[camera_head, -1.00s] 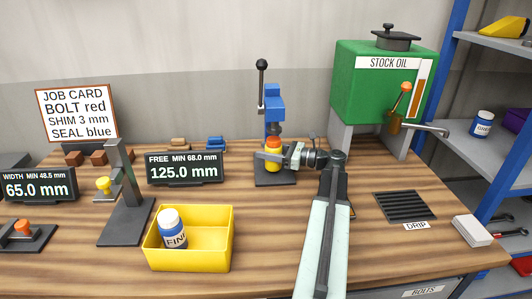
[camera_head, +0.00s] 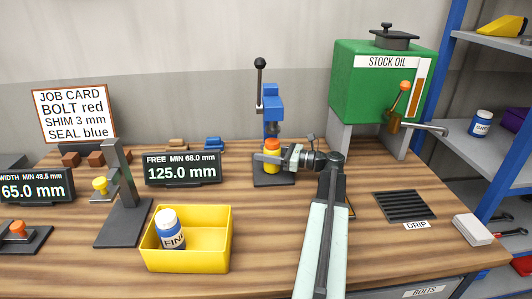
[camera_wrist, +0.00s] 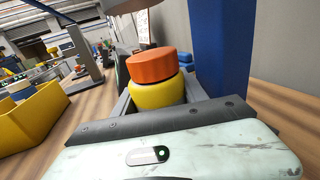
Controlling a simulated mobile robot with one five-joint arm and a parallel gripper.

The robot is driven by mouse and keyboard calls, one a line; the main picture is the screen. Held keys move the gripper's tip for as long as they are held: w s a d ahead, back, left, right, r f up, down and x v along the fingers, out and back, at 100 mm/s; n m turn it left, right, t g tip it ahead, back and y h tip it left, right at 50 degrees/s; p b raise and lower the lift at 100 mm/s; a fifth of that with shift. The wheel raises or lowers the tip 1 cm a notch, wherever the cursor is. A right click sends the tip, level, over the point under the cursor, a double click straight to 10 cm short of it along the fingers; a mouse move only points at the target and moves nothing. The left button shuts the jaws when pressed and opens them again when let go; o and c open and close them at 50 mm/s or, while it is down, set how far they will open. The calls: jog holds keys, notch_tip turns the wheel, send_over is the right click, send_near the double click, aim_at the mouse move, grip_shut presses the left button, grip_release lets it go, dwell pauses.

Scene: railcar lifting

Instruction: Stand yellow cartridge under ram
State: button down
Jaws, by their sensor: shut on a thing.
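The yellow cartridge (camera_head: 272,161) with its orange cap is upright over the base plate of the blue press (camera_head: 271,97). My gripper (camera_head: 270,157) is shut on the cartridge, reaching in from the right. In the wrist view the cartridge (camera_wrist: 157,93) sits between the jaws, its orange cap uppermost. The grey ram (camera_wrist: 128,5) hangs above the cap, with a gap between them. Whether the cartridge's bottom touches the base plate (camera_head: 274,182) is hard to tell.
The display (camera_head: 182,168) reads 125.0 mm. A yellow bin (camera_head: 187,262) with a white-and-blue bottle (camera_head: 169,229) stands at front left. A green oil tank (camera_head: 378,95) and a drip grate (camera_head: 405,206) are to the right. The table between bin and arm is clear.

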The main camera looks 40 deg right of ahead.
jog(key=shift+s+a+f, duration=0.1)
jog(key=shift+f, duration=0.25)
dwell(0.6)
jog(key=c, duration=0.5)
grip_release()
jog(key=shift+s+d, duration=0.15)
jog(key=shift+d, duration=0.1)
jog(key=v, duration=0.7)
jog(key=shift+s, duration=0.15)
